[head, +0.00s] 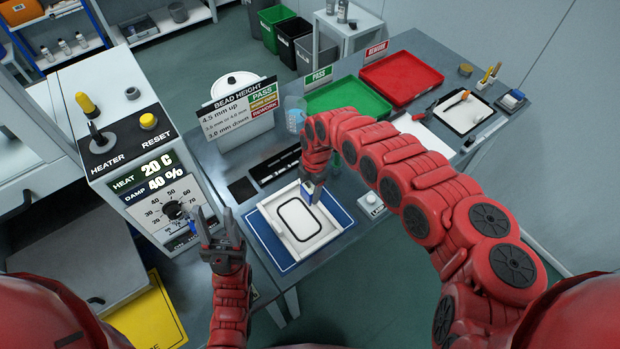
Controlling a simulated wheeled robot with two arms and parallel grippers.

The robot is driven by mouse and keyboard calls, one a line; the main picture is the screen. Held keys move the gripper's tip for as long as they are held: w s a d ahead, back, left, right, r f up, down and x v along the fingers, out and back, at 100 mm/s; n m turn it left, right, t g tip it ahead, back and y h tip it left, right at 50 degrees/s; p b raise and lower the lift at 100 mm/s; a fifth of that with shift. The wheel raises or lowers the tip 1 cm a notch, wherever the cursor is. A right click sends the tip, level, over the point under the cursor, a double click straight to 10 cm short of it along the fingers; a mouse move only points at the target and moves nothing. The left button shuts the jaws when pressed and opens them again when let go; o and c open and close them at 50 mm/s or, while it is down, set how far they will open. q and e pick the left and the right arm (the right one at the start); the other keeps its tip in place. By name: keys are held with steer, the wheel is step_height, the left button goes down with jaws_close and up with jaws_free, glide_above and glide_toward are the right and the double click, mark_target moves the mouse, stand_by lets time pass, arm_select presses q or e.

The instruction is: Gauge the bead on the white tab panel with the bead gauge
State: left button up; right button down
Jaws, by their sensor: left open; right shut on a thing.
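The white tab panel (298,221) lies on a blue mat (343,214) on the bench, with a black rounded loop of bead on its face. My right gripper (317,181) is shut on a small blue and dark thing (307,186), which looks like the bead gauge. It is at the panel's upper right corner; I cannot tell whether it touches the bead. My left gripper (211,222) is open and empty, left of the panel and in front of the heater unit's dial.
The heater unit (148,182) stands on the left, reading 20 C and 40 %. A bead height sign (238,106) stands behind the panel. A green tray (345,98) and a red tray (402,77) sit at the back. A tool tray (463,113) is on the right.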

steer(key=shift+f, duration=0.1)
stand_by(0.3)
steer(key=shift+b, duration=0.3)
step_height(320, 180, down, 8)
steer(key=b, duration=0.7)
steer(key=shift+f, duration=0.15)
steer(key=shift+s+f+b, duration=0.1)
steer(key=shift+f+b, duration=0.25)
steer(key=shift+b, duration=0.2)
stand_by(1.6)
steer(key=shift+r+p, duration=0.65)
steer(key=shift+r, duration=0.1)
steer(key=shift+r+p, duration=2.35)
steer(key=shift+r, duration=0.9)
